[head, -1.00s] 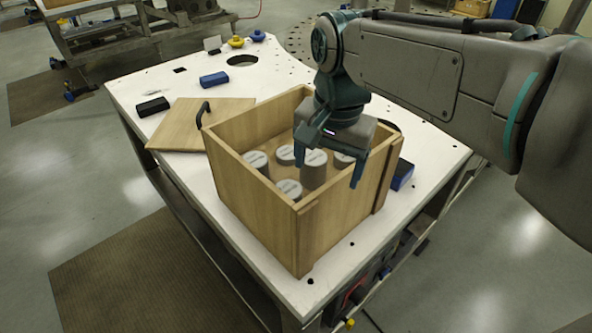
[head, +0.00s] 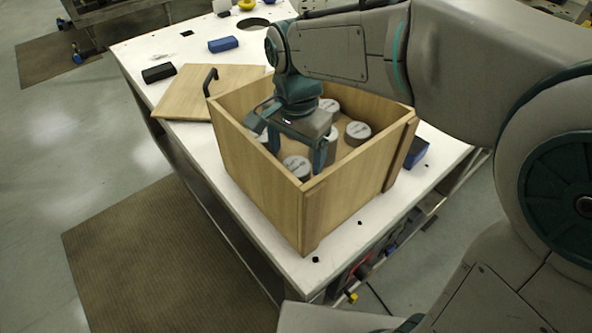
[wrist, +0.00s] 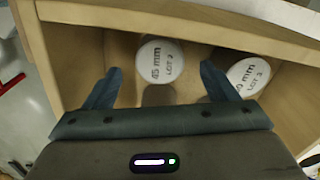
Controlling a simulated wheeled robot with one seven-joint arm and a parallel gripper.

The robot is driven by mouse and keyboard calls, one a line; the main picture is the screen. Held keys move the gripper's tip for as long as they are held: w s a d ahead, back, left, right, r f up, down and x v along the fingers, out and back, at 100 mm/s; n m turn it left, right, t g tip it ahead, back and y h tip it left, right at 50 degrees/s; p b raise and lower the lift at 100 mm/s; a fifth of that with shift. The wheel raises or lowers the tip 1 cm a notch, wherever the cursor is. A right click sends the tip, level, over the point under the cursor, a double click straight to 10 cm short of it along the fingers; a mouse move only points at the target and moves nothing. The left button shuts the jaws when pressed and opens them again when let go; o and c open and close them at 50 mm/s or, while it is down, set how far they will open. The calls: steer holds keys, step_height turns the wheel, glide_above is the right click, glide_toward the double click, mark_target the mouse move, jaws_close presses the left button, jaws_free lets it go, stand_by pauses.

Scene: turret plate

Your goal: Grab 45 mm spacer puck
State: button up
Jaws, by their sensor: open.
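The 45 mm spacer puck (wrist: 160,60) is a grey disc with a white top marked "45 mm LOT 2". In the wrist view it lies ahead of my gripper (wrist: 160,82), in line with the gap between the fingers, near the box wall. In the head view my gripper (head: 289,150) is open, pointing down inside the wooden box (head: 255,197). I cannot tell which puck in the head view is the 45 mm one. A second puck (wrist: 248,74), marked "LOT 3", lies right of the right finger; its size is partly hidden.
Other grey pucks show in the head view, at the near corner (head: 297,168) and right side (head: 358,132). The box walls stand close around my gripper. The wooden lid (head: 200,90) lies left of the box. A blue block (head: 417,152) sits on its right.

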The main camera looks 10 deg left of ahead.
mark_target(297, 165)
step_height(297, 165, down, 5)
steer(key=shift+r+p, duration=0.1)
steer(key=shift+p, duration=0.5)
steer(key=shift+w, duration=0.1)
steer(key=c, duration=1.3)
